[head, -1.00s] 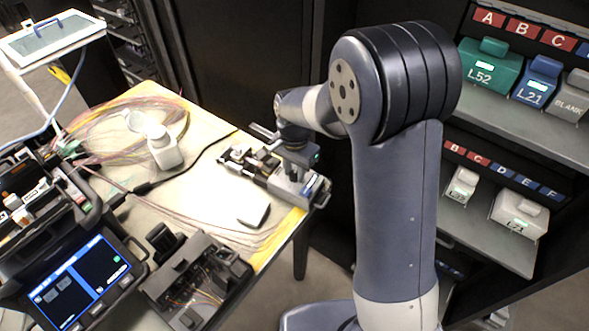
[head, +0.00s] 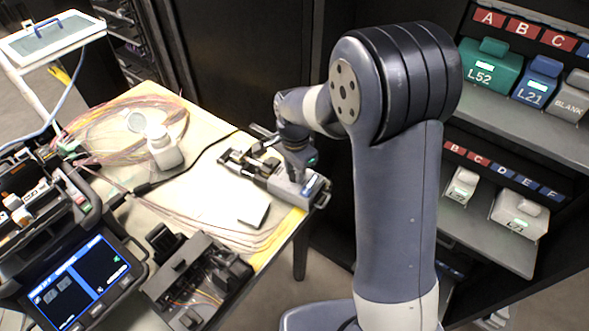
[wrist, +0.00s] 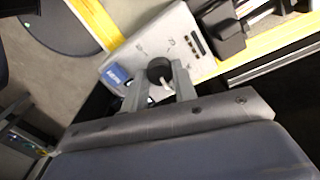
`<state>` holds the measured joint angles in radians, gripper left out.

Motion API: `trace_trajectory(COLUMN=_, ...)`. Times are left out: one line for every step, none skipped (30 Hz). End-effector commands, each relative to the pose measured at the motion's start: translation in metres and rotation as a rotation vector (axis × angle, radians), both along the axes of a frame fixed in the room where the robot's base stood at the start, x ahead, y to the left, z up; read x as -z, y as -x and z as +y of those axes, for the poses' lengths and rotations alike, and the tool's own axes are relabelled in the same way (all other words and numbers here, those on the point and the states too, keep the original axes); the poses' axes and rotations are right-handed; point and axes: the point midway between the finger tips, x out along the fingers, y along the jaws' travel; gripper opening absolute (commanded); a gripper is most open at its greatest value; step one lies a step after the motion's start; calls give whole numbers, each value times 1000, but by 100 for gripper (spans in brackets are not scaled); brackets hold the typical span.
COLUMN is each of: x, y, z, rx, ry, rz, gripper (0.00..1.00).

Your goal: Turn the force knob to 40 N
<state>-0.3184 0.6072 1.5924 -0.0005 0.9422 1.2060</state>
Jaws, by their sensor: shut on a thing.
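The force knob (wrist: 159,70) is a round black dial on the light grey panel of a small device (wrist: 150,38). In the wrist view my gripper (wrist: 159,84) is shut on the knob, with one grey finger on each side of it. A small blue display (wrist: 116,75) sits beside the knob, too blurred to read. In the head view the device (head: 290,188) stands at the table's right corner. My arm hangs over it and hides the knob and fingertips there.
A splicer with a lit screen (head: 80,282) stands at the front left. A white bottle (head: 164,150) and coiled fibres (head: 100,112) lie on the table (head: 205,190). A small dark box (head: 254,215) lies near the device. Shelves with labelled boxes (head: 488,68) stand at the right.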

Motion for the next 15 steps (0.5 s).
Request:
trace_trajectory(x=-1, y=-1, z=0, rx=2, ry=-2, rz=-4, gripper=27)
trace_trajectory(x=-1, y=-1, z=0, rx=1, ry=-2, rz=-4, gripper=30)
trace_trajectory(x=-1, y=-1, z=0, rx=1, ry=-2, rz=-4, gripper=33)
trace_trajectory(x=-1, y=-1, z=0, rx=1, ry=-2, rz=-2, gripper=36)
trace_trajectory(x=-1, y=-1, z=0, rx=1, ry=-2, rz=-2, gripper=38)
trace_trajectory(x=-1, y=-1, z=0, rx=1, ry=-2, rz=-2, gripper=41)
trace_trajectory(x=-1, y=-1, z=0, rx=1, ry=-1, rz=-2, gripper=44)
trace_trajectory(x=-1, y=0, z=0, rx=1, ry=-1, rz=-2, gripper=46)
trace_trajectory(x=0, y=0, z=0, rx=0, ry=-1, rz=-2, gripper=48)
trace_trajectory(x=0, y=0, z=0, rx=0, ry=-1, rz=-2, gripper=48)
trace_trajectory(x=0, y=0, z=0, rx=0, ry=-1, rz=-1, gripper=48)
trace_trajectory(x=0, y=0, z=0, rx=0, ry=-1, rz=-1, gripper=48)
trace_trajectory(x=0, y=0, z=0, rx=0, ry=-1, rz=-1, gripper=48)
trace_trajectory(x=0, y=0, z=0, rx=0, ry=-1, rz=-1, gripper=48)
trace_trajectory(x=0, y=0, z=0, rx=0, ry=-1, rz=-1, gripper=48)
